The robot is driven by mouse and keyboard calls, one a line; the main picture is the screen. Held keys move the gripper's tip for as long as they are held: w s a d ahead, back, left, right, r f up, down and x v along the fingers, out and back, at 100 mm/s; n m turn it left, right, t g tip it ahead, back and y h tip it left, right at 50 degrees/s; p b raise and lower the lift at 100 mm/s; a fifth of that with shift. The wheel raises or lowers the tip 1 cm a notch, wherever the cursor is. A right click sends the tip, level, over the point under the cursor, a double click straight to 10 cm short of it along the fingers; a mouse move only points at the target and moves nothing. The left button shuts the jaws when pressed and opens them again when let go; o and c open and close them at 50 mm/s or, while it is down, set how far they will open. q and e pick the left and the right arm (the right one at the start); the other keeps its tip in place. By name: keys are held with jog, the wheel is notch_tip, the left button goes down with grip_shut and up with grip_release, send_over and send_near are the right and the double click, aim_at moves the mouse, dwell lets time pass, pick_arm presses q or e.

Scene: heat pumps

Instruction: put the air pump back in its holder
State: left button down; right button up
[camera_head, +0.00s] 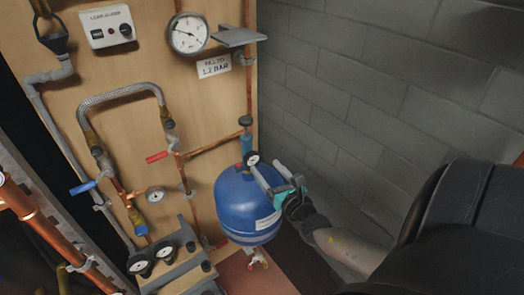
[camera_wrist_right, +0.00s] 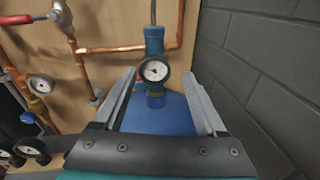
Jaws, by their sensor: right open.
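The air pump (camera_head: 246,143) appears to be the slim blue cylinder with a dark top and a small round gauge. It stands upright at the top of the blue tank (camera_head: 240,205). The pump also shows in the right wrist view (camera_wrist_right: 154,40), with its gauge (camera_wrist_right: 154,71) facing the camera. My right gripper (camera_head: 269,170) is open beside the gauge, above the tank's right side. In the wrist view its two fingers lie left and right of the gauge, with gaps on both sides. I cannot tell which part is the holder. My left gripper is not in view.
A grey bracket (camera_head: 236,37) juts from the wooden board above the pump. Copper pipes, a red-handled valve (camera_head: 158,156) and a braided hose (camera_head: 120,93) are to the left. A block wall (camera_head: 360,90) closes off the right side.

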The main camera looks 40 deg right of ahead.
aim_at(246, 134)
jog(key=shift+n+t+y, duration=0.3)
jog(key=shift+n+t, duration=0.1)
jog(key=shift+n, duration=0.3)
jog(key=b+x, duration=0.1)
jog(key=x, duration=0.3)
jog(key=r+b+x, duration=0.1)
jog(key=x, duration=0.2)
jog(key=r+x, duration=0.1)
jog(key=x, duration=0.3)
jog(key=shift+w+a+r+b, duration=0.2)
jog(key=shift+w+b, duration=0.2)
grip_shut()
jog(key=shift+r, duration=0.15)
jog(key=shift+r+p, duration=1.95)
jog(key=shift+r, duration=0.1)
